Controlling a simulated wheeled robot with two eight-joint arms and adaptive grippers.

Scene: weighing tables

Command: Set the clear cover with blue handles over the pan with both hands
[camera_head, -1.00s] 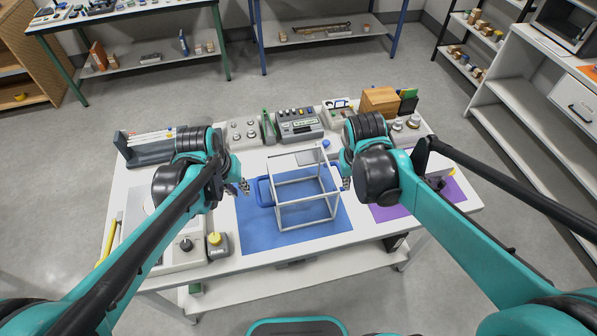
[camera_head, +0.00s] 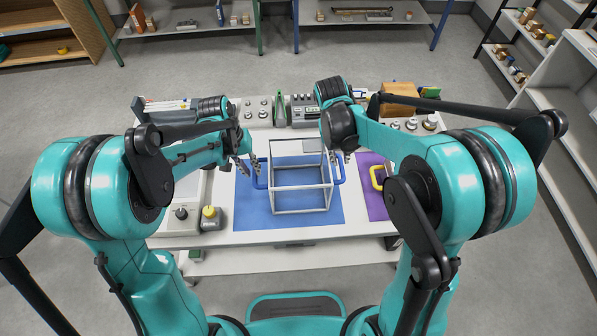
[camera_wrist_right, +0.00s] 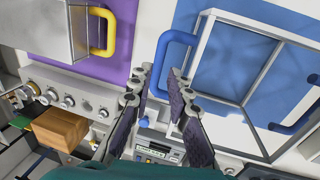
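The clear cover (camera_head: 300,188), a box with a white frame, stands upright on the blue mat (camera_head: 246,214). It also shows in the right wrist view (camera_wrist_right: 225,97). Its left blue handle (camera_head: 258,182) is beside my left gripper (camera_head: 249,170), whose fingers are apart at it. Its right blue handle (camera_head: 341,170) is by my right gripper (camera_head: 341,156). In the right wrist view my right gripper (camera_wrist_right: 162,72) is open, with one bar of the handle (camera_wrist_right: 175,38) between its fingertips. I cannot make out the pan; my left arm covers part of the left table area.
A purple mat (camera_head: 372,204) at right carries a box with a yellow handle (camera_head: 378,177). Instruments (camera_head: 305,108) and a wooden block (camera_head: 399,93) line the back.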

